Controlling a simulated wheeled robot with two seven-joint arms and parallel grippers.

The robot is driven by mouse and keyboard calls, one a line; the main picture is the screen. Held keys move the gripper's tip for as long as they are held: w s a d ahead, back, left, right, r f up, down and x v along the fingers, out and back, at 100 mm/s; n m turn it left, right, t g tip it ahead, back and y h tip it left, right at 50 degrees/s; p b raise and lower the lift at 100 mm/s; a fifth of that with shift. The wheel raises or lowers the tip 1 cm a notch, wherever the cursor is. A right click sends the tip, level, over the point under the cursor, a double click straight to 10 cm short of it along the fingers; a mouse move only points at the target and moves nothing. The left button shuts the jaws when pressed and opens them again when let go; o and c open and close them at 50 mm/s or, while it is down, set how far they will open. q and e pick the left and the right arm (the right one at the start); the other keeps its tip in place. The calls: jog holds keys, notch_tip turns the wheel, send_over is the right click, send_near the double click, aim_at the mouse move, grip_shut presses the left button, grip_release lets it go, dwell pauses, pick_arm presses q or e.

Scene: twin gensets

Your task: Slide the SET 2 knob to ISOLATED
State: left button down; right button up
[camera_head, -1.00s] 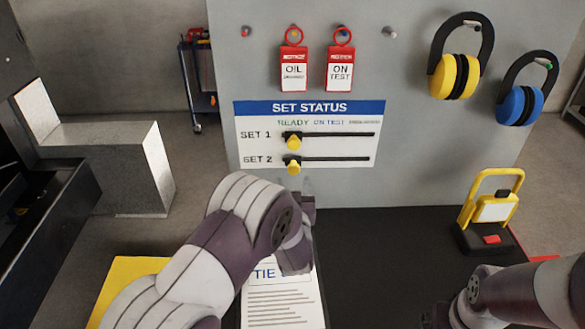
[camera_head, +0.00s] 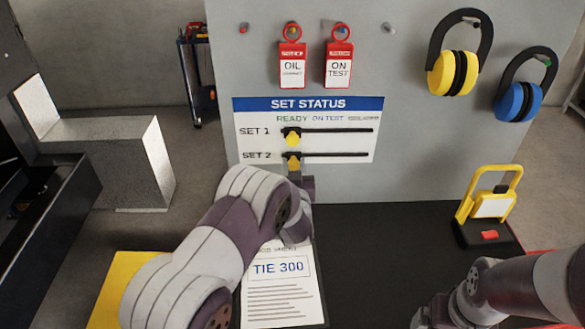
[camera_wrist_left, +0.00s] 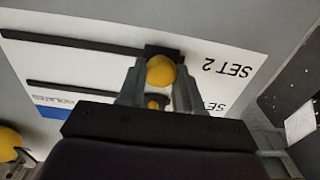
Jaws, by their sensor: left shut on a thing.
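The SET STATUS board (camera_head: 308,133) has two horizontal slots, with READY at left, ON TEST in the middle and small ISOLATED lettering at right. The yellow SET 2 knob (camera_head: 293,162) stands at the left end of the lower slot, on the READY side. My left gripper (camera_head: 296,173) is shut on this knob; in the left wrist view the fingers (camera_wrist_left: 158,80) flank the round yellow SET 2 knob (camera_wrist_left: 161,71). The SET 1 knob (camera_head: 292,139) is at the left end of the upper slot. My right gripper (camera_head: 428,318) is low at the right, its fingers unclear.
Two red tags, OIL (camera_head: 292,66) and ON TEST (camera_head: 338,66), hang above the board. Yellow (camera_head: 455,72) and blue (camera_head: 520,100) ear defenders hang at right. A yellow-handled device (camera_head: 488,210) stands on the black bench (camera_head: 380,250). The lower slot's right side is clear.

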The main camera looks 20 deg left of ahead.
pick_arm(q)
jog(key=b, duration=0.3)
send_near(326, 153)
jog(key=x, duration=0.4)
jog(key=shift+w+a, duration=0.1)
jog(key=c, duration=0.8)
grip_release()
jog(key=b+v, duration=0.2)
jog(key=v, duration=1.1)
